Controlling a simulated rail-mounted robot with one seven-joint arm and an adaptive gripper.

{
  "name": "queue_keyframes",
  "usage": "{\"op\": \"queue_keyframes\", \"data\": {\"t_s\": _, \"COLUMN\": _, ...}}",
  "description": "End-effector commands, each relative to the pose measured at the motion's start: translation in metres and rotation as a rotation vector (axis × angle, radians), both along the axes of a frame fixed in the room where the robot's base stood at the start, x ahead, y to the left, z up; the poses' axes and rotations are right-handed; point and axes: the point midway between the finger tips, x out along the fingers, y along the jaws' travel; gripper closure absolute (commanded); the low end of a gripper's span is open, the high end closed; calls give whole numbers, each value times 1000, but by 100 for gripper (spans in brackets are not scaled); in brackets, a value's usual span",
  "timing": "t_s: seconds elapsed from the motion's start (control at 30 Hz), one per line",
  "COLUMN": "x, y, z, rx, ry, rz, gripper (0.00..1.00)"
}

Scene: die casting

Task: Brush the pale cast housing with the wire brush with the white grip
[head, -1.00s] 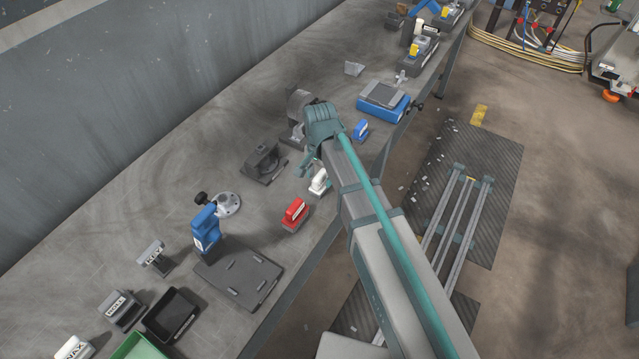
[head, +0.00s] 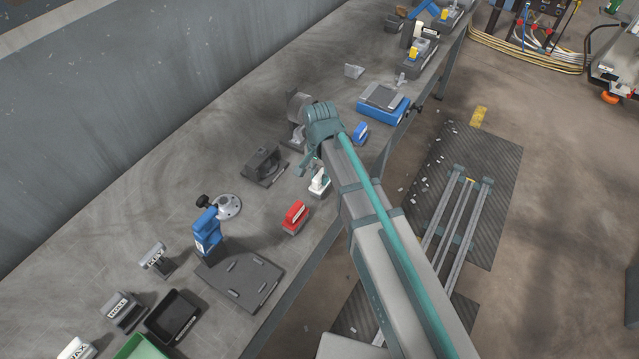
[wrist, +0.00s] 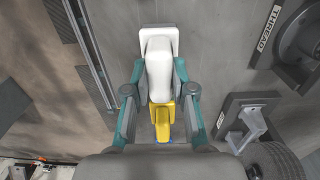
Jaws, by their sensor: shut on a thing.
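The wire brush with the white grip (head: 318,183) is near the front edge of the bench. In the wrist view its white grip (wrist: 158,70) lies between the two teal fingers of my gripper (wrist: 160,92), which is shut on it. Its bristles are hidden, and I cannot tell whether it touches the bench. A pale cast part (wrist: 250,126), seemingly the housing, sits on a dark fixture (wrist: 228,104) to the right of my gripper in the wrist view. In the head view my arm partly covers that area.
A red-grip brush (head: 295,216) and a blue-grip brush (head: 360,131) stand on either side. A dark THREAD block (wrist: 300,45) and a dark cylinder (head: 299,106) are close by. Bare bench (head: 130,190) runs along the wall.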

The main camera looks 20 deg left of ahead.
Motion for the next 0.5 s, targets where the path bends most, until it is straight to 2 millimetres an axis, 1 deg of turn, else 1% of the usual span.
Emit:
{"op": "queue_keyframes", "data": {"t_s": 0.03, "x": 0, "y": 0, "z": 7, "rx": 0, "ry": 0, "rz": 0, "gripper": 100}}
{"op": "queue_keyframes", "data": {"t_s": 0.5, "x": 0, "y": 0, "z": 41, "rx": 0, "ry": 0, "rz": 0, "gripper": 100}}
